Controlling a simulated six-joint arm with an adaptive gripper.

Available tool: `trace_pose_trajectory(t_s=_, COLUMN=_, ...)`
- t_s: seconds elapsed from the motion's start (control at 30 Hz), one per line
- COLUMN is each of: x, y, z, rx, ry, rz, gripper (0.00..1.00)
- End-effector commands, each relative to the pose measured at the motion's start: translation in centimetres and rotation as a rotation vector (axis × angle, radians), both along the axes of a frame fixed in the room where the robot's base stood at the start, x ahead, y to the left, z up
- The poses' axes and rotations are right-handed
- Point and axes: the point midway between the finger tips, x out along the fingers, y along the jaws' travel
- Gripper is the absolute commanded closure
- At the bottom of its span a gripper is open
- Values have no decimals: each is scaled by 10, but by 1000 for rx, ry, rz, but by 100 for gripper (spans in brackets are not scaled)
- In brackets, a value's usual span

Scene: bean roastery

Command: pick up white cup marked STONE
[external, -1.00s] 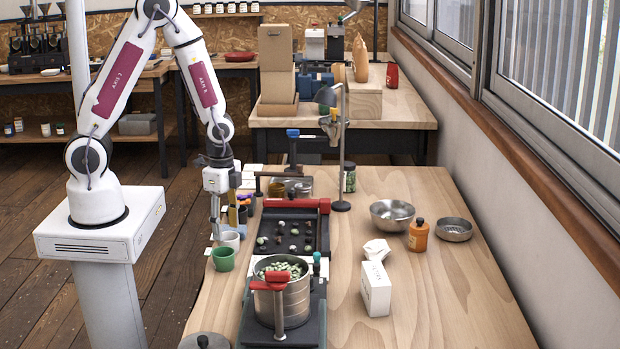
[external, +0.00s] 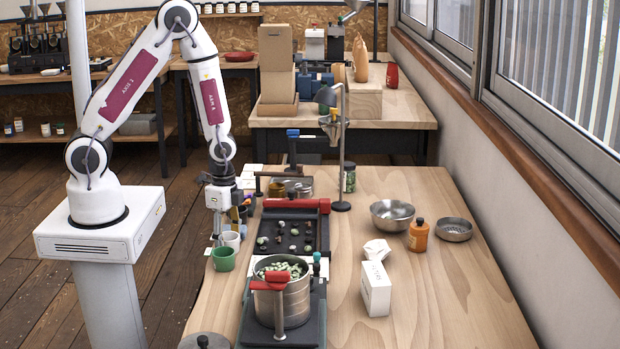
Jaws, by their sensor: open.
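A white cup (external: 231,241) stands at the left edge of the wooden table, just behind a green cup (external: 223,259). Its marking cannot be read at this size. My gripper (external: 217,233) points down at the table's left edge, at the white cup's left side. It is open. Whether a finger is inside the cup or touches it cannot be told from this view.
A black tray with a red bar (external: 296,205) holds several small lumps right of the cups. A steel pot of green beans (external: 283,296) stands in front. A metal stand (external: 342,160) rises behind.

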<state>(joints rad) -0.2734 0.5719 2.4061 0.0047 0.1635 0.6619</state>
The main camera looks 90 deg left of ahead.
Motion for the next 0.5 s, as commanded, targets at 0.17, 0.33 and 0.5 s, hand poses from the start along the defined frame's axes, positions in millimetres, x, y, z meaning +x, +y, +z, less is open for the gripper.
trace_pose_trajectory(t_s=0.17, x=0, y=0, z=0, rx=0, ry=0, rz=0, gripper=51)
trace_pose_trajectory(t_s=0.33, x=0, y=0, z=0, rx=0, ry=0, rz=0, gripper=67)
trace_pose_trajectory(t_s=0.5, x=0, y=0, z=0, rx=0, ry=0, rz=0, gripper=84)
